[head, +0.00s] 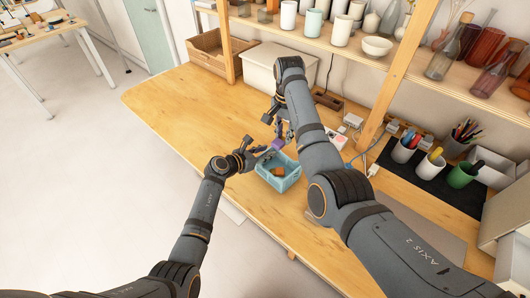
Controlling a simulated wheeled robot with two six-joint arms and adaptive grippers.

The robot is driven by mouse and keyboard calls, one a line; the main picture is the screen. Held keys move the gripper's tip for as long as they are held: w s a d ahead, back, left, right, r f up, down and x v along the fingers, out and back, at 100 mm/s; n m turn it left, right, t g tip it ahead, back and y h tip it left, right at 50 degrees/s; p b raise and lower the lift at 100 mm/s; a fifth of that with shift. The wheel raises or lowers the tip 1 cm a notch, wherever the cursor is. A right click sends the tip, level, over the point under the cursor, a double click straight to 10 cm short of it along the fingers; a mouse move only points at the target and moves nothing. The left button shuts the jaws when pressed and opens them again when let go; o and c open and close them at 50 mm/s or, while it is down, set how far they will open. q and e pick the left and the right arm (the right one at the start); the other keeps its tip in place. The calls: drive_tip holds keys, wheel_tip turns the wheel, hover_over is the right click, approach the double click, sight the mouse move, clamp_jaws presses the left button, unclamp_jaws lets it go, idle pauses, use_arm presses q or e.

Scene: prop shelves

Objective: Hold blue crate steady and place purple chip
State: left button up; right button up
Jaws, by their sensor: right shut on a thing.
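The blue crate (291,182) sits on the wooden table, its open top facing up. An orange piece and some dark pieces show inside it. My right gripper (280,138) points down above the crate's far side, shut on the purple chip (278,145). The chip appears to be just above or beyond the far rim; the exact gap is unclear. My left gripper (262,153) is at the crate's left corner, close to the rim. Its fingers are too small to tell whether they grip the wall.
A white box (262,68) and wooden crate (207,52) stand at the back. Pen cups (404,150) stand on a dark mat at right, with a small white-and-red item (336,138) and cables nearby. The table's left part is clear.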

use_arm(q)
clamp_jaws()
drive_tip(key=shift+c, duration=1.2)
unclamp_jaws()
drive_tip(key=shift+c, duration=0.2)
clamp_jaws()
use_arm(e)
drive_tip(key=shift+f, duration=4.7)
